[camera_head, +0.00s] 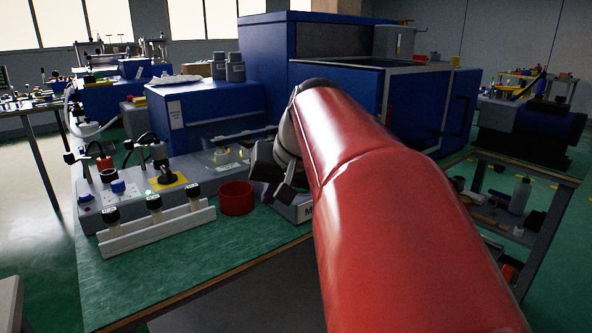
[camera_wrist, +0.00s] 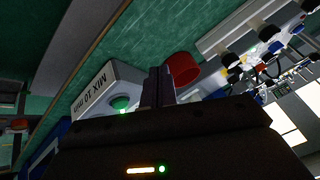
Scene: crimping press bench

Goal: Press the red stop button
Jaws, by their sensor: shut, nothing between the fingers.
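A grey box (camera_wrist: 98,92) lettered "MIX 10 min" sits on the green bench top, with a lit green button (camera_wrist: 121,103) on it in the wrist view. In the head view only part of this box (camera_head: 297,212) shows beneath my gripper. My gripper (camera_head: 272,182) is shut and empty, over or beside the box. Its fingers (camera_wrist: 159,86) cover part of the box in the wrist view. I cannot make out a red stop button for certain; part of the box is hidden behind my gripper. I cannot tell whether the fingers touch the box.
A red open cup (camera_head: 236,198) stands just left of my gripper; it also shows in the wrist view (camera_wrist: 184,68). A white rack (camera_head: 158,228) with several dark-capped pieces is farther left. A grey control panel (camera_head: 100,207) and blue machines (camera_head: 205,112) stand behind. The front bench strip is clear.

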